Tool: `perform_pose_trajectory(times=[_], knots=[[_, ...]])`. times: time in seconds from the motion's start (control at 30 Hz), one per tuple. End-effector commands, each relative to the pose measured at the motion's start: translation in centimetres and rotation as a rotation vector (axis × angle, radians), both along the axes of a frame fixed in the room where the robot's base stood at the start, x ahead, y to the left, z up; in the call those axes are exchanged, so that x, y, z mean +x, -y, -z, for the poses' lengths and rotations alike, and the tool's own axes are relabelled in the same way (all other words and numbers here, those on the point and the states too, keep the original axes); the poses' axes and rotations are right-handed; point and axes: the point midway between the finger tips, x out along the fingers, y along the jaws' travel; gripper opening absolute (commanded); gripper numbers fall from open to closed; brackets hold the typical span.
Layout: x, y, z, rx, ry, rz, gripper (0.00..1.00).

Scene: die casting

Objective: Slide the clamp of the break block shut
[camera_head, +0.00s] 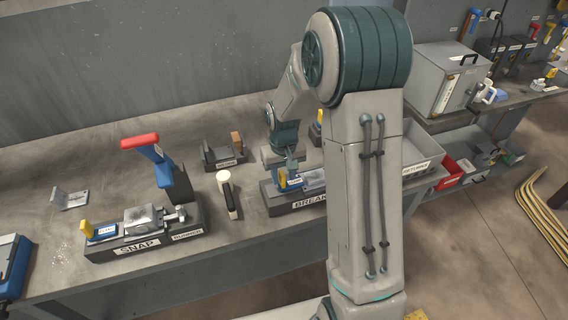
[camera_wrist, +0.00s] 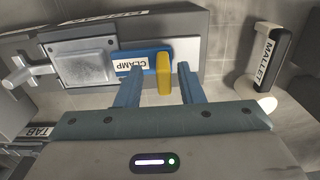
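The break block (camera_head: 274,202) stands on the bench, partly hidden behind my arm; it also shows in the wrist view (camera_wrist: 190,22). Its clamp is a blue slide (camera_wrist: 148,56) labelled CLAMP with an upright yellow handle (camera_wrist: 163,72). In the head view the yellow handle (camera_head: 282,177) is at the block's left end. A grey metal part (camera_wrist: 82,62) lies in the block beside the clamp's inner end; I cannot tell whether they touch. My gripper (camera_wrist: 159,78) is open, with one finger on each side of the handle and gaps showing on both sides.
The snap block (camera_head: 135,245) with a red-topped lever (camera_head: 140,141) stands farther left. A small fixture (camera_head: 222,157) stands behind. A returns bin (camera_head: 420,165) is at right.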

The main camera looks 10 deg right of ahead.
Motion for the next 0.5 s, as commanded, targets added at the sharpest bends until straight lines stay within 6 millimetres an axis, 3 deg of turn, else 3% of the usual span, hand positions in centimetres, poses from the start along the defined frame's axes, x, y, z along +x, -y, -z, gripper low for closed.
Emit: perform_pose_trajectory(times=[0.17,0.5], knots=[[0.1,0.1,-2.6,0.0,0.007,0.001,0.35],[0.1,0.2,-10.2,0.0,0.007,0.004,0.35]])
